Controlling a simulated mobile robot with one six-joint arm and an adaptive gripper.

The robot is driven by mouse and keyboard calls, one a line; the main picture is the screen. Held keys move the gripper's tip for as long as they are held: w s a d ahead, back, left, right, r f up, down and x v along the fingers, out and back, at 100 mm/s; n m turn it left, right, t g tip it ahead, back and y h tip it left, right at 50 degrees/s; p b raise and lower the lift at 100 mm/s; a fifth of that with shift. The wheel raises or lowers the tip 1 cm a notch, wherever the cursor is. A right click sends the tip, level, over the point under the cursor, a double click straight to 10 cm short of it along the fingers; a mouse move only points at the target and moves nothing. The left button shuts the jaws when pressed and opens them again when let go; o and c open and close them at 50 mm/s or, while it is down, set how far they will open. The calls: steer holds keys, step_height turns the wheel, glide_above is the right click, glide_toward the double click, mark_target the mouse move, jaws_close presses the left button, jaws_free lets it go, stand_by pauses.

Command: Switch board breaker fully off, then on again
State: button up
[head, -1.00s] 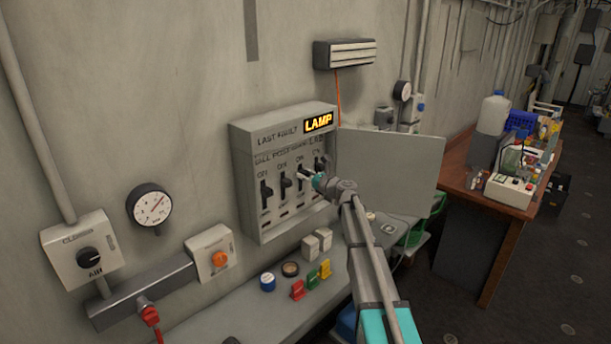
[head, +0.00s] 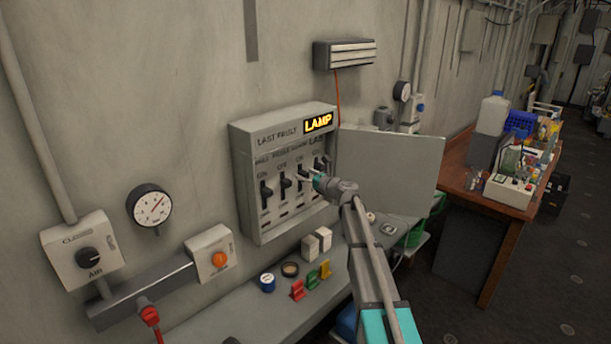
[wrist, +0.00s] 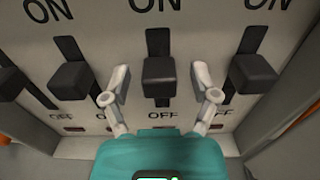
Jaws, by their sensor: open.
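The breaker board (head: 246,160) is a grey wall box with a row of black levers, ON printed above and OFF below. Its display (head: 318,123) reads LAMP beside the words LAST FAULT. My gripper (head: 306,179) is at the right half of the row. In the wrist view, my open gripper (wrist: 160,90) has one finger on each side of the third lever (wrist: 159,76), with gaps visible on both sides. This lever sits low in its slot, above the word OFF. The neighbouring levers (wrist: 76,76) and (wrist: 250,74) look about level with it.
The open board door (head: 390,170) stands to the right of my gripper. A gauge (head: 149,205) and knob boxes (head: 82,255) are on the wall at left. A brown table (head: 455,178) stands at right.

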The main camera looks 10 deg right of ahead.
steer(key=v, duration=1.1)
steer(key=shift+s+d, duration=0.2)
steer(key=shift+s, duration=0.05)
steer(key=s+a+f+n+g+h+b, duration=0.2)
steer(key=s+a+f+n+g+b, duration=0.2)
steer(key=s+a+f+n+g, duration=0.65)
steer(key=s+d+f+n+g+h+b, duration=0.1)
steer(key=s+f+n+h, duration=0.2)
steer(key=s+f+n, duration=0.2)
steer(key=s+d+f+n+g+h+b, duration=0.1)
steer(key=s+f+n, duration=0.4)
steer(key=s, duration=0.7)
steer(key=s+d+f+n+g+h+b, duration=0.1)
steer(key=s+f+n+h, duration=0.3)
steer(key=s+n, duration=0.4)
steer(key=shift+s+d+f+g+h, duration=0.2)
steer(key=shift+d+f+g+h, duration=0.1)
steer(key=shift+f+g, duration=0.3)
